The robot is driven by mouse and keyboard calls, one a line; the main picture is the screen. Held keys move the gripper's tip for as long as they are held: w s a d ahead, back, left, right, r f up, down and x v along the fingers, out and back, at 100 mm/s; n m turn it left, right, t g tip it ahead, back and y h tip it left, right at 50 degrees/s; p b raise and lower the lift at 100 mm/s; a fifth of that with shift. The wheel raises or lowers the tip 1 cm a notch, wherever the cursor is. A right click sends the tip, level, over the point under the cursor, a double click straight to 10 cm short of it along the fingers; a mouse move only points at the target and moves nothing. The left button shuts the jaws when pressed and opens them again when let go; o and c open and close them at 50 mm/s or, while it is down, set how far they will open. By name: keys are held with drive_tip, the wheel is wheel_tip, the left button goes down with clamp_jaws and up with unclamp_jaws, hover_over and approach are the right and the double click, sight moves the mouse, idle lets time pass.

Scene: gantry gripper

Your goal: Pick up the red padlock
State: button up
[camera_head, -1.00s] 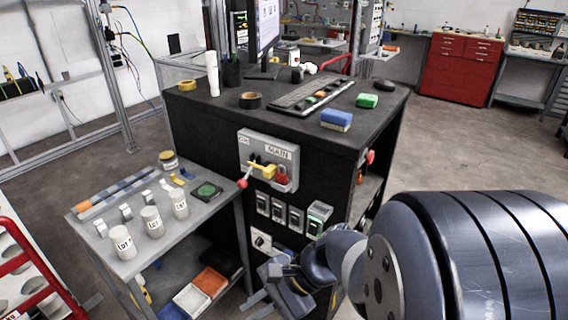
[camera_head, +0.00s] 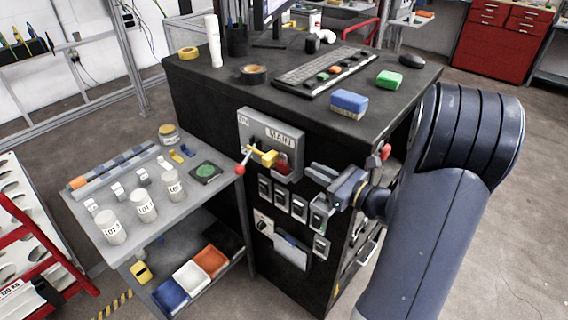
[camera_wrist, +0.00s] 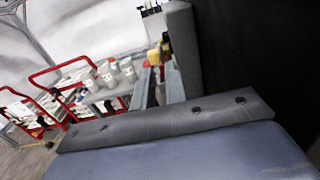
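The red padlock (camera_head: 283,168) hangs at the lower right of the grey MAIN panel (camera_head: 272,137) on the front of the black cabinet, just right of a yellow handle (camera_head: 264,157). My gripper (camera_head: 313,172) is to the right of the padlock, in front of the cabinet, pointing left toward the panel. Its two fingers are apart with nothing between them, and the padlock looks clear of them. In the wrist view the fingers (camera_wrist: 157,88) show a gap, with the yellow handle (camera_wrist: 153,57) beyond; the padlock is too small to make out surely there.
A red-knobbed lever (camera_head: 240,169) sticks out left of the padlock. Several grey switch boxes (camera_head: 281,195) sit below the panel. A side table (camera_head: 122,187) with white cups stands at left. The cabinet top (camera_head: 310,118) overhangs slightly above, carrying a blue sponge (camera_head: 348,103).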

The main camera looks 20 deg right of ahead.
sight(287, 158)
drive_tip(key=shift+f+p+x, duration=0.15)
drive_tip(key=shift+p+x, duration=0.3)
drive_tip(key=shift+x, duration=1.5)
drive_tip(key=shift+f+p+x, duration=0.15)
drive_tip(key=shift+p+x, duration=0.3)
drive_tip(key=shift+x, duration=1.55)
clamp_jaws()
